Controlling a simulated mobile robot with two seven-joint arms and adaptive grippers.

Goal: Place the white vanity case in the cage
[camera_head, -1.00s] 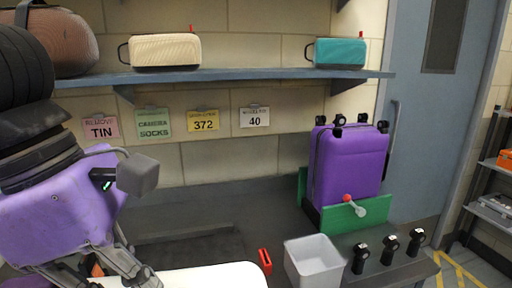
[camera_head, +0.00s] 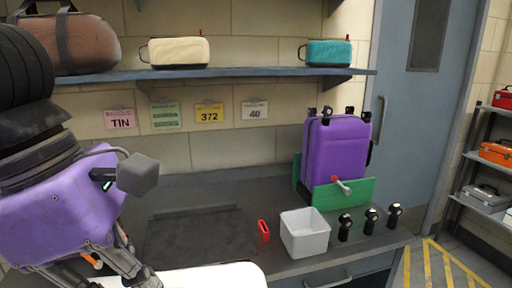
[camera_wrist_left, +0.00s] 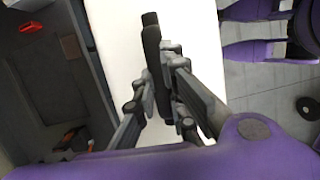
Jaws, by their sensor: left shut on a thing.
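The white vanity case (camera_head: 205,279) shows as a smooth white top at the bottom edge of the head view, mostly cut off. In the left wrist view its white face (camera_wrist_left: 207,45) lies beyond the fingers, with a black handle (camera_wrist_left: 151,45) standing from it. My left gripper (camera_wrist_left: 165,92) is shut on that handle. In the head view the same gripper (camera_head: 112,268) is at the lower left, partly cut off. No cage can be made out in these frames. My right gripper is not in view.
A bench holds a purple suitcase (camera_head: 334,150) in a green holder (camera_head: 345,193), an open white bin (camera_head: 305,238), a red item (camera_head: 263,230) and black castors (camera_head: 370,220). Cream (camera_head: 178,52) and teal (camera_head: 329,53) cases stand on the shelf (camera_head: 230,74). Yellow-striped floor (camera_head: 440,265) is at right.

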